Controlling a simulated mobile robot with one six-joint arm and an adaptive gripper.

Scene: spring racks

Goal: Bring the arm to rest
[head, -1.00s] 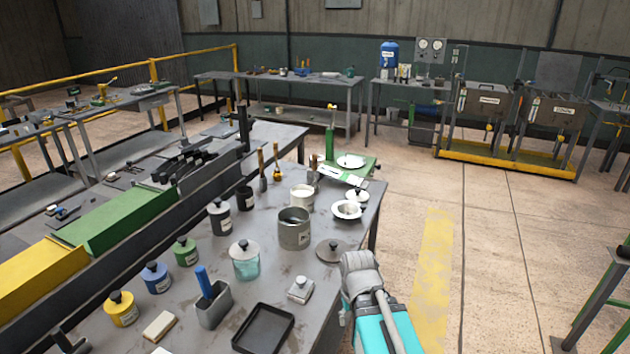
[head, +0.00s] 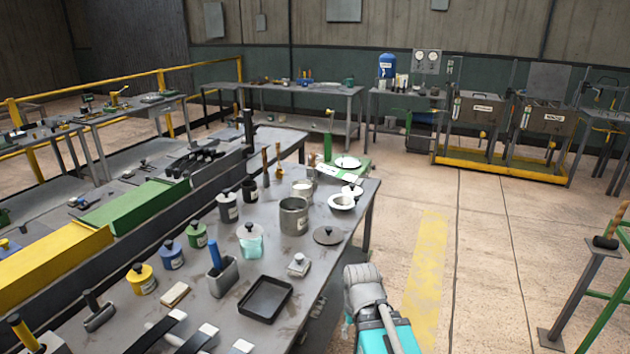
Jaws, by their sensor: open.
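Part of my arm, a grey joint and a teal link, shows at the bottom centre in the head view, beside the right edge of the workbench (head: 225,308). My gripper is not in view, so its fingers and anything near them cannot be seen. The visible part of the arm appears to be over the floor side of the bench edge, apart from the things on the bench.
Several lidded jars stand further left. A green-framed stand (head: 607,300) is at the right. Floor between is clear.

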